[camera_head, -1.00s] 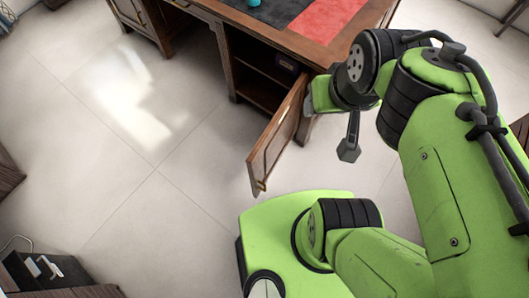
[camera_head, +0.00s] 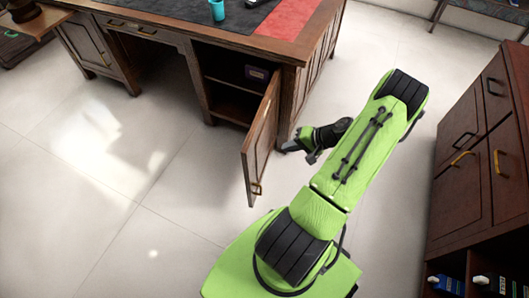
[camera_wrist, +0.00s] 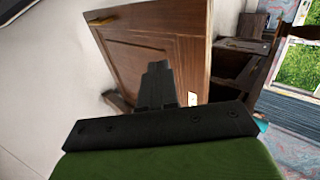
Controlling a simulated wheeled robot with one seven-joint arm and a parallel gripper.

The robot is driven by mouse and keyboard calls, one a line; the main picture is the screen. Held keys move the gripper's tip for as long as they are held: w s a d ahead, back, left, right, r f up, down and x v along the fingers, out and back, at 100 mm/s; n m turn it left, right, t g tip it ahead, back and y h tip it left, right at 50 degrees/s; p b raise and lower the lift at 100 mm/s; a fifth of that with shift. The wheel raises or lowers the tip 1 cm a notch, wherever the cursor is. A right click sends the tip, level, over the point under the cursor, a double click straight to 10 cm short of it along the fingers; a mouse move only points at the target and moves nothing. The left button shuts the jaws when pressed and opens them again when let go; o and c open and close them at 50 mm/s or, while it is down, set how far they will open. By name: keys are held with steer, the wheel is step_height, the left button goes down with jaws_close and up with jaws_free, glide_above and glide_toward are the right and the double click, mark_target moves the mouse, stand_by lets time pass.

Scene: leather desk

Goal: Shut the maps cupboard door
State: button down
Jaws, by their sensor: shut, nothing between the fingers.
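The wooden cupboard door (camera_head: 262,140) stands wide open at the right end of the desk, its free edge towards me. A brass handle (camera_head: 257,187) sits near that free edge. In the wrist view the panelled door (camera_wrist: 150,55) fills the middle, with its handle (camera_wrist: 101,20) at the upper left. My gripper (camera_head: 288,147) is shut and empty, to the right of the door, on its outer, handle side. Its fingers (camera_wrist: 158,72) overlap the panel in the wrist view; I cannot tell whether they touch it. The cupboard opening (camera_head: 232,82) shows dark shelves.
The desk (camera_head: 190,30) bears a red and black mat and a teal cup (camera_head: 217,10). A dark wooden cabinet (camera_head: 480,160) stands at the right. The floor (camera_head: 110,190) in front and left of the door is clear.

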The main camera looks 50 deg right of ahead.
steer(key=b, duration=0.2)
glide_toward(253, 151)
step_height(253, 151, down, 3)
steer(key=w, duration=0.1)
steer(key=w+a, duration=0.1)
steer(key=w, duration=0.1)
steer(key=shift+a+f+b, duration=0.3)
steer(key=shift+a+b, duration=0.1)
steer(key=shift+w+a, duration=0.2)
steer(key=shift+w, duration=0.15)
steer(key=shift+r, duration=0.1)
